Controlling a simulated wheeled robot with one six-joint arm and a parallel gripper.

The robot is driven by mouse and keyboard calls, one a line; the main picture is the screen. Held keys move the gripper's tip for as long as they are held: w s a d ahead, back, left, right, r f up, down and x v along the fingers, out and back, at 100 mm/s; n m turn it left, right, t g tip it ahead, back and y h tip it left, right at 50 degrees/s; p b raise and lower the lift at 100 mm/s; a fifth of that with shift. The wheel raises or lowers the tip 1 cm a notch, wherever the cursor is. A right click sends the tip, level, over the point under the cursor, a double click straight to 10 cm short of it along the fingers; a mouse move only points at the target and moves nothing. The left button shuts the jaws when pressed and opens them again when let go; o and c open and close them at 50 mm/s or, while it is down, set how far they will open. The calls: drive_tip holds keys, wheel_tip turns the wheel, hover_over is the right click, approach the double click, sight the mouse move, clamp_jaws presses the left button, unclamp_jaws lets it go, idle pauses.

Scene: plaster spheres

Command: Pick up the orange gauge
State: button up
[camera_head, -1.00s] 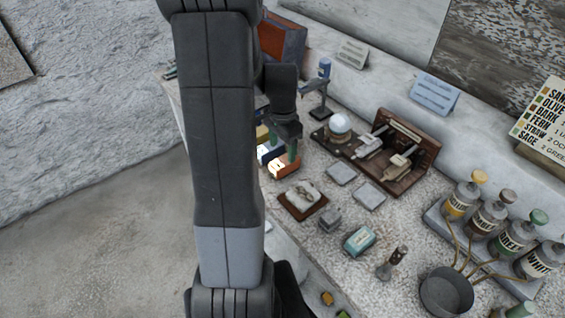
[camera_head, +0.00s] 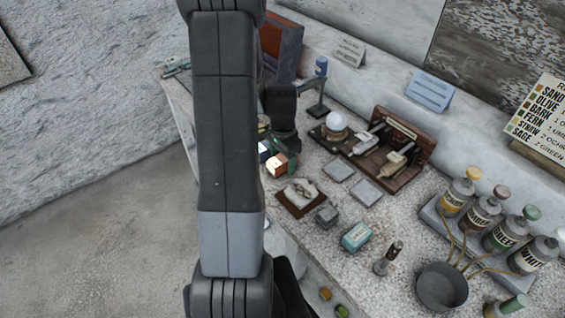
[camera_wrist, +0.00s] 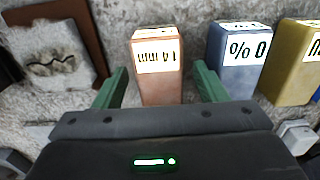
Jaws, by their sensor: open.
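The orange gauge (camera_wrist: 160,88) is a small copper-orange block with a white label on top, reading like "14 min" upside down. In the wrist view it stands between the two green fingers of my gripper (camera_wrist: 161,74), with gaps on both sides. My gripper is open and holds nothing. In the head view the orange gauge (camera_head: 276,168) shows just below and left of my gripper (camera_head: 289,160), partly covered by it.
A blue block (camera_wrist: 238,62) labelled "0 %" and a yellow block (camera_wrist: 290,65) stand close right of the gauge. A brown board with a pale piece (camera_wrist: 55,60) lies to the left. A glass sphere on a stand (camera_head: 336,121) is behind.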

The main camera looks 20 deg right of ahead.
sight(283, 157)
drive_tip(key=shift+f+b, duration=0.2)
drive_tip(key=shift+b, duration=0.1)
idle(0.4)
drive_tip(key=c, duration=1.3)
drive_tip(key=shift+o, duration=0.2)
drive_tip(key=shift+r, duration=0.1)
drive_tip(key=shift+r+p, duration=0.25)
drive_tip(key=shift+p, duration=0.2)
wheel_tip(283, 157, up, 10)
drive_tip(key=shift+f+b, duration=0.1)
drive_tip(key=shift+b, duration=0.45)
